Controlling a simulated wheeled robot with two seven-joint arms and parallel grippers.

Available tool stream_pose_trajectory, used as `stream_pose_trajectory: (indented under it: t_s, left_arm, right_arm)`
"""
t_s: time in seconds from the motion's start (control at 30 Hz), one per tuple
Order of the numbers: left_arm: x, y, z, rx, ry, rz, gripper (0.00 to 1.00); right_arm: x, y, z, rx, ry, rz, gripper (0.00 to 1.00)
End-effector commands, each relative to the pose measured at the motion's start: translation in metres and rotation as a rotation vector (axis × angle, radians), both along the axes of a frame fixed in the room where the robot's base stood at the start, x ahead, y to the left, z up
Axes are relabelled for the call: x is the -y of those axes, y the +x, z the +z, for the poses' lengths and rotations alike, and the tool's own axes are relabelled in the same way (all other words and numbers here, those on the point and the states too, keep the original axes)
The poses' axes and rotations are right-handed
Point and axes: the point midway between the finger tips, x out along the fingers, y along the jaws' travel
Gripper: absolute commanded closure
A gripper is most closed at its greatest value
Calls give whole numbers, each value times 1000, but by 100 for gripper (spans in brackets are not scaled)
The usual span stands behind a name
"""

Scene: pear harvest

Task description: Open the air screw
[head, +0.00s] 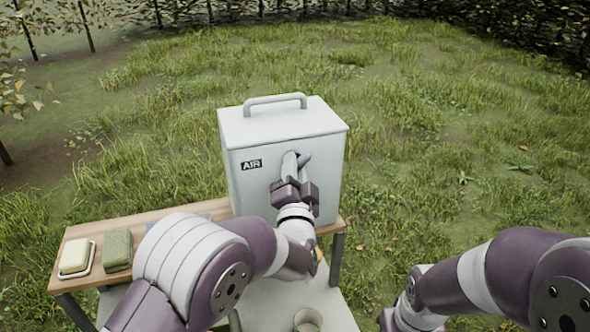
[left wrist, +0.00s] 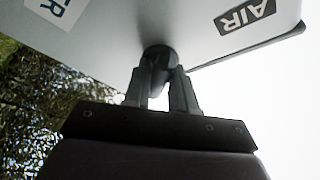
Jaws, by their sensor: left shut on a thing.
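A pale grey box with a top handle and an AIR label (head: 251,165) stands on the wooden bench. The air screw (left wrist: 158,57) is a dark round knob on the box's front, seen in the left wrist view. My left gripper (head: 296,162) is at the front of the box, right of the AIR label. In the left wrist view its two fingers (left wrist: 164,84) are shut on the knob. In the head view the fingers hide most of the screw. My right arm shows at the lower right, but its gripper is out of the picture.
On the bench's left end are a pale block in a dish (head: 76,257) and a green block (head: 118,250). A round cup (head: 307,320) stands low at the bottom middle. Another label (left wrist: 62,10), partly cut off, is on the box. Grass surrounds the bench.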

Motion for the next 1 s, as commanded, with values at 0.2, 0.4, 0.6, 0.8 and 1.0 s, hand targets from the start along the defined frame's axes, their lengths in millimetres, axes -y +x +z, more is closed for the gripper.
stream_pose_trajectory:
  t_s: [0.2,0.4,0.6,0.8,1.0]
  left_arm:
    - [1,0,-9,27,-84,-2,100]
    - [2,0,-13,77,-235,-1,100]
    - [3,0,-14,135,-416,-2,100]
    - [4,1,-13,191,-595,-3,100]
    - [4,1,-10,243,-758,-1,100]
  right_arm:
    - [0,0,-28,0,0,0,57]
    - [0,0,-66,0,0,0,57]
    - [0,0,-103,0,0,0,57]
    - [0,0,-134,0,0,0,57]
    - [0,0,-155,0,0,0,57]
